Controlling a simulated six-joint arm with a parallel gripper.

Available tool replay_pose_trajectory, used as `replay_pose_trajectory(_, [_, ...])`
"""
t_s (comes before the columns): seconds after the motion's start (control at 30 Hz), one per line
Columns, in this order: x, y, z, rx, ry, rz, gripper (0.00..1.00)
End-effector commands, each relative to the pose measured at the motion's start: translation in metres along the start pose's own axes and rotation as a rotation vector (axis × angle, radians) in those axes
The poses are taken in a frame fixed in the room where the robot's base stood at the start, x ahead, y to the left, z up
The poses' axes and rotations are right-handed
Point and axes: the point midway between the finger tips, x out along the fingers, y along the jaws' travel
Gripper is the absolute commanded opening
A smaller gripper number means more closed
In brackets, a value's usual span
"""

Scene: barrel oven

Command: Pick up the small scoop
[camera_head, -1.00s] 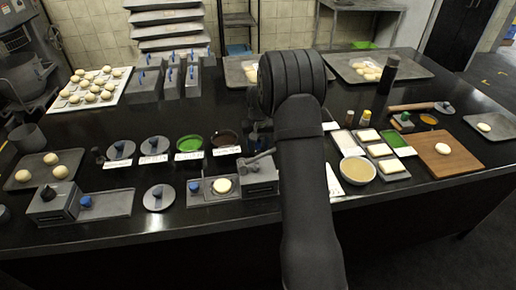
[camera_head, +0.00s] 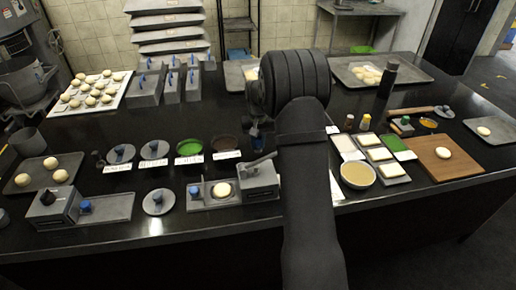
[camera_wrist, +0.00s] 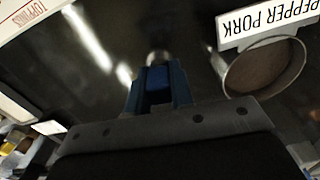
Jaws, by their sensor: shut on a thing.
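The small scoop (camera_wrist: 158,58) shows only in part, as a pale rounded end just beyond my fingertips in the wrist view. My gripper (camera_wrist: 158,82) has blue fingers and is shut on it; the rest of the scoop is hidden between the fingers. In the head view my gripper (camera_head: 257,136) hangs over the black counter, just right of the pepper pork bowl (camera_head: 225,143), partly covered by my arm. In the wrist view that bowl (camera_wrist: 268,68) is to the right of the fingers, with its label above it.
A grey press with a lever (camera_head: 262,178) and a dough ball (camera_head: 222,189) stand in front of my gripper. A green-filled bowl (camera_head: 189,147) is farther left. A cream bowl (camera_head: 357,174) and small trays stand to the right.

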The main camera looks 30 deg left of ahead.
Motion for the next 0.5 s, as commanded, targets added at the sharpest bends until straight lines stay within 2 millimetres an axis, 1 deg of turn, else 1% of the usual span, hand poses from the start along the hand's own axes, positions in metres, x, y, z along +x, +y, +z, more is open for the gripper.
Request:
replay_pose_trajectory(0.03, [-0.011,0.001,0.0,0.0,0.004,0.0,0.01])
replay_pose_trajectory(0.3, [-0.047,0.058,0.033,0.004,0.002,0.0,0.01])
replay_pose_trajectory(0.4, [-0.058,0.074,0.042,0.003,0.002,0.0,0.01])
replay_pose_trajectory(0.5, [-0.067,0.087,0.05,0.003,0.002,0.0,0.01])
